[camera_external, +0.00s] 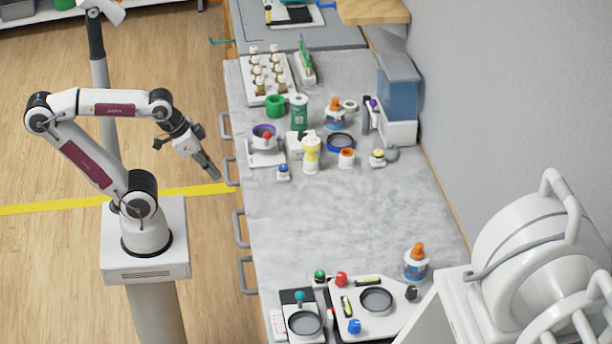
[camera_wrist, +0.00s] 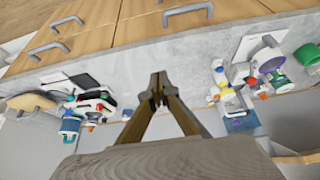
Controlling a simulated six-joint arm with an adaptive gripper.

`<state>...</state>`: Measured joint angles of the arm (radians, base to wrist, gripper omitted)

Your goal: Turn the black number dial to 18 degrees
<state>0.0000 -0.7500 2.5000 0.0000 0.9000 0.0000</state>
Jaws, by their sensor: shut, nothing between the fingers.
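My gripper (camera_external: 214,172) hangs in the air left of the counter's edge, pointing down and right. In the wrist view the gripper (camera_wrist: 158,88) has its two fingertips together, with nothing between them. A small black knob (camera_external: 411,292) stands at the right end of a white plate at the near end of the counter; it may be the number dial, but no numbers can be read on it. My gripper is far from it and touches nothing. In the wrist view I cannot make out the dial.
The white plate (camera_external: 391,318) also carries a red knob (camera_external: 341,279), a blue knob (camera_external: 354,326) and a round grey dish (camera_external: 376,300). A glue bottle (camera_external: 415,263) stands behind it. The middle of the counter (camera_external: 340,220) is clear. Several bottles and devices crowd the far half.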

